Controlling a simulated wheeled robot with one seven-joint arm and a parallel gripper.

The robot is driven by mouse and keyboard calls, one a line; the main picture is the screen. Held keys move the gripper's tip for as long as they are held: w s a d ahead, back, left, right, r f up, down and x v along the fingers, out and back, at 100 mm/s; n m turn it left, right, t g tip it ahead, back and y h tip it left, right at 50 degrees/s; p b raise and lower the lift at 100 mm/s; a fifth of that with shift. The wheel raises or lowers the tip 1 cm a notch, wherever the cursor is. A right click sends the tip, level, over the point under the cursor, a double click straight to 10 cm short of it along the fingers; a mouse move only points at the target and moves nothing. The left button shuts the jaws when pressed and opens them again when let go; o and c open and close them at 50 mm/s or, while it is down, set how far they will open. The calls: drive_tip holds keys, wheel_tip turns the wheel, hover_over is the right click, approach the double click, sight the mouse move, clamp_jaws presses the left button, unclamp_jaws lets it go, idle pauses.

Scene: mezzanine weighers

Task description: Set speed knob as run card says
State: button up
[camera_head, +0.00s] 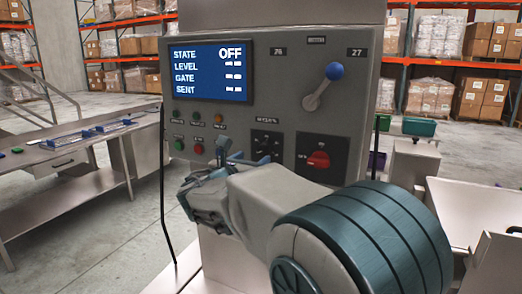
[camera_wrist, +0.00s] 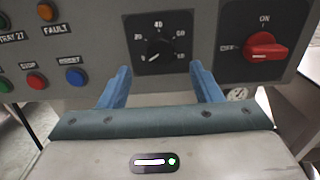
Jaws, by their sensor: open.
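The speed knob (camera_wrist: 157,49) is a round black knob on a black dial plate in the wrist view. Its white mark points to the lower left, below the 20; 40 is at the top and 60 at the right. The dial plate (camera_head: 267,144) also shows in the head view, partly hidden by my gripper. My gripper (camera_wrist: 160,68) is open and empty, its two blue fingers apart just below the knob, one towards each side. I cannot tell that either finger touches it. No run card can be made out.
A red rotary switch (camera_wrist: 265,48) sits right of the dial, its handle towards OFF. Left are push buttons and lamps (camera_wrist: 75,76). Above are a screen (camera_head: 209,73) reading STATE OFF and a blue-balled lever (camera_head: 323,87). A bench (camera_head: 70,165) stands at the left.

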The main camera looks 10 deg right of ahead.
sight(263, 150)
drive_tip(key=p+x, duration=0.1)
drive_tip(key=x, duration=0.5)
drive_tip(key=shift+w+d, duration=0.1)
drive_tip(key=shift+d, duration=0.05)
drive_tip(key=shift+c, duration=0.2)
drive_tip(key=c, duration=0.9)
